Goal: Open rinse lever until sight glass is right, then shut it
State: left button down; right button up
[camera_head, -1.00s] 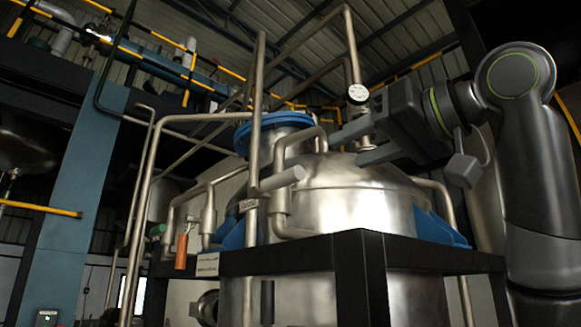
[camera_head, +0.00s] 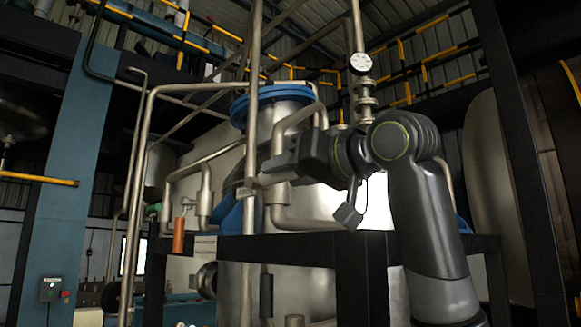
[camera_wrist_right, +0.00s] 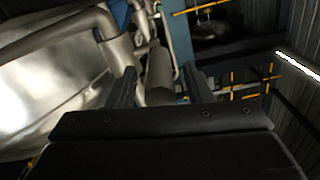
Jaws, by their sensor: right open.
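My right gripper (camera_head: 272,170) is open beside the upright pipe in front of the vessel, its fingers pointing left. In the right wrist view its two fingers (camera_wrist_right: 160,88) stand apart on either side of a grey cylinder (camera_wrist_right: 160,72); I cannot tell if they touch it. This cylinder is mostly hidden behind the gripper in the head view, and I cannot tell if it is the lever's grip. An orange handle (camera_head: 179,235) hangs upright below a pipe fitting at left. I cannot pick out the sight glass for sure. My left gripper is out of view.
A steel vessel (camera_head: 318,205) with a blue flange (camera_head: 270,98) stands behind a black frame (camera_head: 290,249). A round gauge (camera_head: 360,63) sits on a pipe above it. Steel pipes (camera_head: 252,70) crowd the gripper. A control box (camera_head: 50,289) is at far left.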

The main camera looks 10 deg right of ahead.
jog(key=shift+s, duration=0.1)
grip_shut()
jog(key=shift+f, duration=0.1)
jog(key=shift+f+b, duration=0.35)
jog(key=shift+b, duration=0.35)
notch_tip(320, 180, down, 6)
jog(key=w+a+t+y+b, duration=0.1)
jog(key=t+y+b, duration=0.3)
jog(key=b, duration=0.7)
jog(key=shift+w+r+t, duration=0.15)
jog(key=shift+w+t, duration=0.15)
jog(key=shift+t, duration=0.5)
